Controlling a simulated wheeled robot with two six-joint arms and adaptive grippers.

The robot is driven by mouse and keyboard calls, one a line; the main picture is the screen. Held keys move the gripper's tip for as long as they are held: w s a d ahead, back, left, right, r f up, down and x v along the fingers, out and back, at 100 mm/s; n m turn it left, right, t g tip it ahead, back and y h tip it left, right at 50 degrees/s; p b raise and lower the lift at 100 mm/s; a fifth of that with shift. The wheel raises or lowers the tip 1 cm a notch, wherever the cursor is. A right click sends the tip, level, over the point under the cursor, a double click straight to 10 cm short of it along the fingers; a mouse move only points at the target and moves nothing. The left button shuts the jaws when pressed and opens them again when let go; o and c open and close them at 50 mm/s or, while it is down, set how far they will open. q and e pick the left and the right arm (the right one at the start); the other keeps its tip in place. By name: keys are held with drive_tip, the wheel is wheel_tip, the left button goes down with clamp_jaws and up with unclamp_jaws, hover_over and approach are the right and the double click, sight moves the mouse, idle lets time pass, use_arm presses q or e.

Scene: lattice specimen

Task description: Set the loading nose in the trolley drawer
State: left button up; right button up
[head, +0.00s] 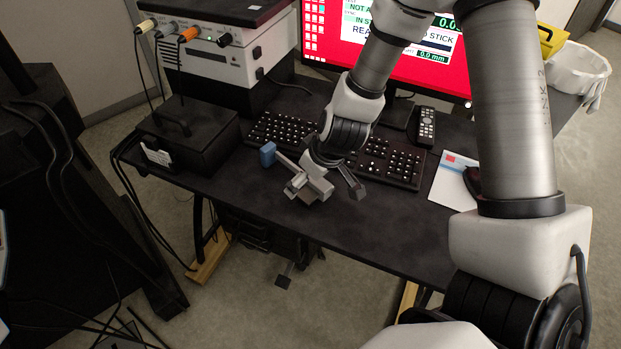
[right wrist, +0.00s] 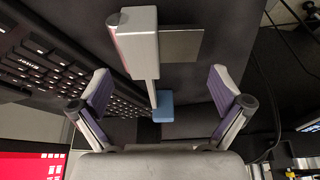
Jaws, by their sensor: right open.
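A light grey metal piece, which looks like the loading nose (head: 319,184), lies on the dark desk near its front edge. In the right wrist view the loading nose (right wrist: 136,43) shows as a pale block with a thin rod and a flat grey plate beside it. A small blue block (head: 268,154) is at the rod's far end; it also shows in the right wrist view (right wrist: 162,112). My right gripper (head: 328,183) is open above the piece, its fingers (right wrist: 161,88) apart on either side of the rod. I cannot make out the trolley drawer. My left gripper is out of view.
A black keyboard (head: 283,131) lies just behind the piece, with a red monitor (head: 338,43) beyond. A dark box (head: 190,135) with cables is on the left. A remote (head: 426,127) and white paper (head: 452,183) lie on the right.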

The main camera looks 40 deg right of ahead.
drive_tip(key=shift+x, duration=1.2)
drive_tip(key=shift+w+d, duration=0.15)
drive_tip(key=shift+w, duration=0.1)
drive_tip(key=shift+s+r, duration=0.1)
drive_tip(key=shift+r, duration=0.15)
drive_tip(key=shift+s+r, duration=0.1)
drive_tip(key=shift+s, duration=0.1)
drive_tip(key=shift+c, duration=0.7)
drive_tip(key=shift+w, duration=0.1)
drive_tip(key=c, duration=1.5)
